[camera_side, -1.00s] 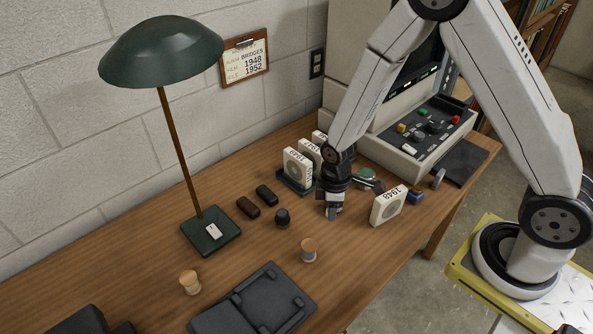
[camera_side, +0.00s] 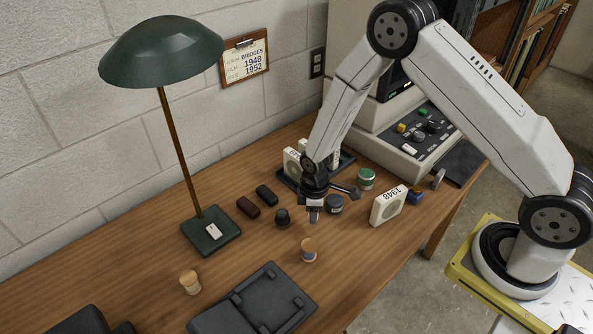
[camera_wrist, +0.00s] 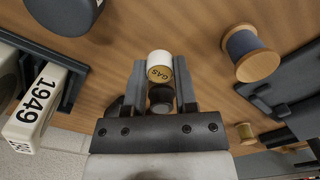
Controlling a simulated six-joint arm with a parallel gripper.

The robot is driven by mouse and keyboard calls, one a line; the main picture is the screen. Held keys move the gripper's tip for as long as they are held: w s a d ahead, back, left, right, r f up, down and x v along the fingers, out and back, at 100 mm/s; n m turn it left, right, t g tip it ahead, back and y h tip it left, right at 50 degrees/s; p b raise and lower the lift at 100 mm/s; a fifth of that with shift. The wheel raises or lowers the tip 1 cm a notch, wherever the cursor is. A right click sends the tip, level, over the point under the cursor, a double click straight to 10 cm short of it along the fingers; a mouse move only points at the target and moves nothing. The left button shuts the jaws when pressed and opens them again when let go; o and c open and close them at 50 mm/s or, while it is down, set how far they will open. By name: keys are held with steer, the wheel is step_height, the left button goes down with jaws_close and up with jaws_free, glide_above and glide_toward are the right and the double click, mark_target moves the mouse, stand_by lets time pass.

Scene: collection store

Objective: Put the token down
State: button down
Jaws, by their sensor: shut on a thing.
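The token (camera_wrist: 160,66), a small white cylinder with a gold face marked GAS, is between the two fingertips in the wrist view. My gripper (camera_wrist: 160,82) is shut on it. In the side view my gripper (camera_side: 314,210) points down over the middle of the wooden table, and the token is too small there to make out clearly. The gap between token and table is hard to judge. A dark knob-like piece (camera_side: 282,218) stands just left of my gripper; a dark round thing (camera_wrist: 161,98) shows behind the token in the wrist view.
A dark canister (camera_side: 335,204) stands close right of my gripper. White 1948 box (camera_side: 387,206), green-topped tin (camera_side: 366,179) and blue block (camera_side: 414,196) are farther right. A rack (camera_side: 345,160) of white boxes is behind. A blue spool (camera_side: 308,251) stands in front.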

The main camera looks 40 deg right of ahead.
steer(key=shift+w+f, duration=0.15)
steer(key=shift+f, duration=1.55)
steer(key=shift+f, duration=0.1)
steer(key=shift+c, duration=2)
jaws_free()
steer(key=shift+r, duration=6.15)
